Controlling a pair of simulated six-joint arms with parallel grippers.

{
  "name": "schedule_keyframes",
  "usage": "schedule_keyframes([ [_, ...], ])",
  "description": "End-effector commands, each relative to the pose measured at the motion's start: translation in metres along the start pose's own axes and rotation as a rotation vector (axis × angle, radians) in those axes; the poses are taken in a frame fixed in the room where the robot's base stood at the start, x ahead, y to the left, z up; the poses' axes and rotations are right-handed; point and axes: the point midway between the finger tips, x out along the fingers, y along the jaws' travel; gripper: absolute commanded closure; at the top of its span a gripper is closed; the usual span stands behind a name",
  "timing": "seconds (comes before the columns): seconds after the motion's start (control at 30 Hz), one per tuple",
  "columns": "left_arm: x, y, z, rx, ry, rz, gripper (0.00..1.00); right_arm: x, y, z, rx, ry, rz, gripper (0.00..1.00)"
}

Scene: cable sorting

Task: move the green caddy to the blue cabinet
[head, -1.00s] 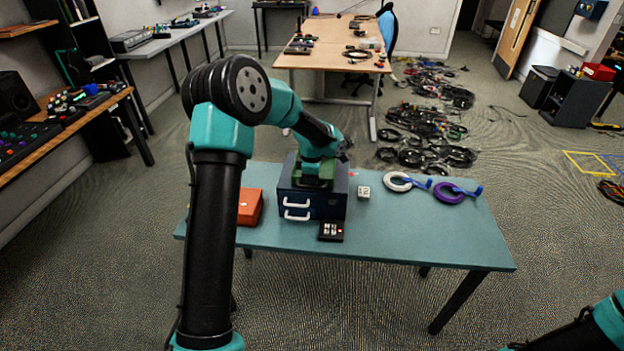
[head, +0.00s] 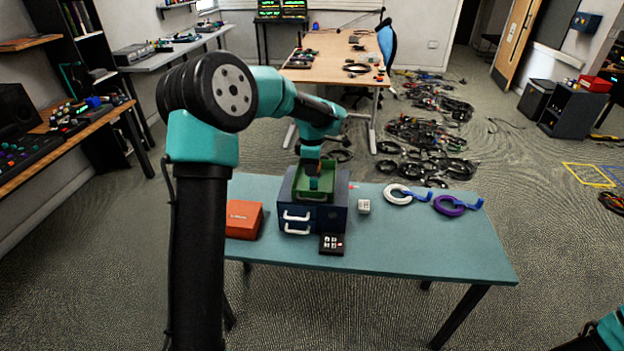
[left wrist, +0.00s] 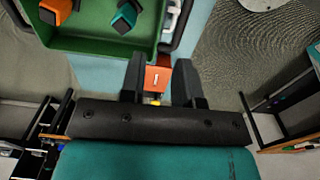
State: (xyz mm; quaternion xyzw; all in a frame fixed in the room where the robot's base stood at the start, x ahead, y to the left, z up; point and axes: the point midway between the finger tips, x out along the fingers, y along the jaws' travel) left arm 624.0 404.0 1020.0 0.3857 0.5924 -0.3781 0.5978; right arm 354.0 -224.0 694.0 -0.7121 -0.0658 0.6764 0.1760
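The green caddy (head: 316,194) rests on top of the blue cabinet (head: 327,219), which has two white handles on its front. In the left wrist view the caddy (left wrist: 107,42) is at the top and holds dark blocks with an orange top and a teal top. My left gripper (head: 313,165) is just above the caddy in the head view, partly hiding its back. In the left wrist view its two fingers (left wrist: 160,80) are apart with nothing gripped; the orange box shows beyond the gap. Only a piece of my right arm shows at the lower right corner.
The orange box (head: 243,220) stands left of the cabinet. A black keypad (head: 331,244) lies in front, a small white block (head: 363,206) to the right. A white cable coil (head: 397,194) and a purple one (head: 448,205) lie farther right. The table's (head: 420,245) front right is clear.

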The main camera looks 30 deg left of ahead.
Motion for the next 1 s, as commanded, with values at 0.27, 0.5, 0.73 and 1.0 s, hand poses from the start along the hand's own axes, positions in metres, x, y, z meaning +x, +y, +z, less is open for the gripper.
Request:
schedule_keyframes([
  [0.27, -0.017, 0.000, 0.000, 0.000, 0.000, -0.001, 0.70, 0.000, 0.000, 0.000, 0.000, 0.000, 0.000, 0.57],
  [0.5, -0.017, 0.000, 0.000, 0.000, 0.000, 0.000, 0.70, 0.000, 0.000, 0.000, 0.000, 0.000, 0.000, 0.57],
  [0.73, -0.017, 0.000, 0.000, 0.000, 0.000, 0.000, 0.70, 0.000, 0.000, 0.000, 0.000, 0.000, 0.000, 0.57],
  [1.0, -0.015, -0.001, -0.001, 0.027, -0.012, -0.001, 0.70, 0.000, 0.000, 0.000, 0.000, 0.000, 0.000, 0.57],
])
